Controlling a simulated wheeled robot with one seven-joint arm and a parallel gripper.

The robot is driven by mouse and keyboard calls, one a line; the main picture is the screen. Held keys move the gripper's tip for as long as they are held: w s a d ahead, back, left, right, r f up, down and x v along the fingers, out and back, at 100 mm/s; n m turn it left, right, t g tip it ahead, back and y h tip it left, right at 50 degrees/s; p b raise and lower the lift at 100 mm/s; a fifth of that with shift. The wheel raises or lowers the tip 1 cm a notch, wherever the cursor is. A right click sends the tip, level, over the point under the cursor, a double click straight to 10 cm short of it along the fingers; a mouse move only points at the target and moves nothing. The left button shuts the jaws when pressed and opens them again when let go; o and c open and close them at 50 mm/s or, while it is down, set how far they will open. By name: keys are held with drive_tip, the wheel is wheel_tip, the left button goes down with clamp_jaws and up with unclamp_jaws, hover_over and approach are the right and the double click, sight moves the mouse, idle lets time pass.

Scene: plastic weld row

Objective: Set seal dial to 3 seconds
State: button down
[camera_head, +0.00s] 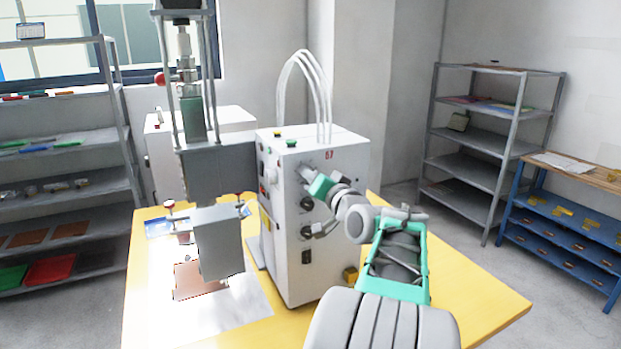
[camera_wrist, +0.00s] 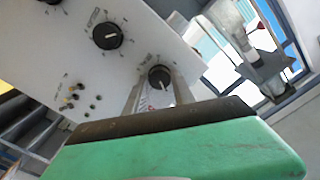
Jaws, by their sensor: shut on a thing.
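The white welder control box (camera_head: 311,235) stands on the yellow table, with a column of black dials on its right-hand face. My gripper (camera_head: 304,171) reaches the uppermost dial from the right and is shut on it. In the wrist view this black dial (camera_wrist: 160,78) with a white pointer line sits between my fingertips (camera_wrist: 166,92). A middle dial (camera_wrist: 107,36) and a further dial (camera_wrist: 50,1), cut by the frame edge, are free. The head view shows the middle dial (camera_head: 307,203) and a lower dial (camera_head: 307,232). The dial labels are too small to read.
The weld press head (camera_head: 218,243) hangs over the table left of the box. White hoses (camera_head: 305,85) rise from the box top. Small coloured terminals (camera_wrist: 72,92) are on the panel. Grey shelves (camera_head: 480,170) and a blue rack (camera_head: 560,220) stand at the right.

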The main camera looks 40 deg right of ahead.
drive_tip(key=shift+a+f, duration=0.1)
drive_tip(key=shift+f, duration=0.05)
idle(0.4)
drive_tip(key=c, duration=1.2)
unclamp_jaws()
drive_tip(key=shift+w, duration=0.2)
drive_tip(key=shift+c, duration=0.2)
drive_tip(key=shift+o, duration=0.8)
drive_tip(key=shift+s, duration=0.1)
drive_tip(key=b+v, duration=0.2)
drive_tip(key=v, duration=0.5)
drive_tip(key=shift+s, duration=0.4)
drive_tip(key=shift+a, duration=0.1)
